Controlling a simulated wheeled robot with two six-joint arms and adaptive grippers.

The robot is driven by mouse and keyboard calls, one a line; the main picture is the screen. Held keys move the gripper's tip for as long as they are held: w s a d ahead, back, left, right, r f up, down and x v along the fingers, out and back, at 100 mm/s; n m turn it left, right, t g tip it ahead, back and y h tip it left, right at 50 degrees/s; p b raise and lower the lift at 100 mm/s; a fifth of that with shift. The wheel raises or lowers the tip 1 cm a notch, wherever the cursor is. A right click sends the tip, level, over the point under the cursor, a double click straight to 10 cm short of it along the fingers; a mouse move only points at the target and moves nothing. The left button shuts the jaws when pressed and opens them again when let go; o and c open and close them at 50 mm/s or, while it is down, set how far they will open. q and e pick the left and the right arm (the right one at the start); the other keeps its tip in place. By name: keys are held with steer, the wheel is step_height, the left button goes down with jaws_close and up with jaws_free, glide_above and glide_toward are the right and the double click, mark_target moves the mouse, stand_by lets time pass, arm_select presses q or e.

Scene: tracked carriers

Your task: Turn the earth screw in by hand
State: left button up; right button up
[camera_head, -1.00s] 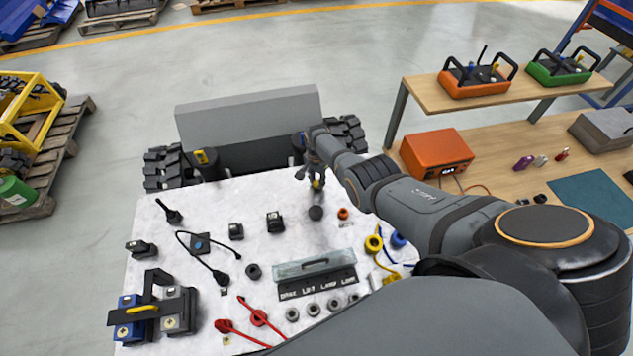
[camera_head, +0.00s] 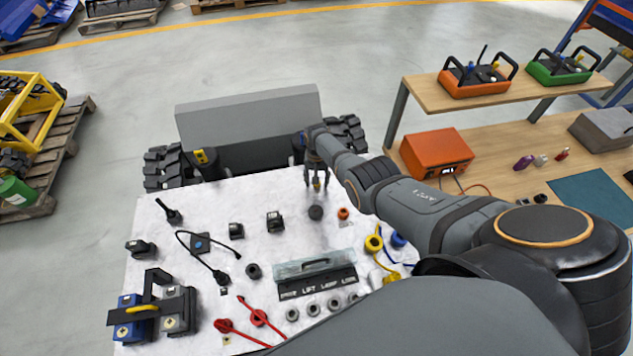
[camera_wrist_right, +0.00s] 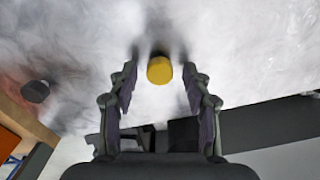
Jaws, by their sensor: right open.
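My right gripper (camera_head: 317,185) is at the far edge of the white panel, pointing down. In the right wrist view its two fingers (camera_wrist_right: 160,95) stand apart. A yellow round head (camera_wrist_right: 160,70), which looks like the earth screw, shows between the fingertips and a little beyond them. I see no finger touching it. In the head view only a small yellow spot shows at the fingertips. My left gripper is not in view.
The white panel (camera_head: 190,225) carries black switches, a dark round knob (camera_head: 316,213), an orange knob (camera_head: 343,213), red leads (camera_head: 240,330) and a labelled strip (camera_head: 315,283). A bench with an orange box (camera_head: 436,152) stands to the right.

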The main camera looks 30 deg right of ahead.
steer(key=n, duration=2.1)
steer(key=shift+n, duration=0.3)
steer(key=shift+c, duration=0.3)
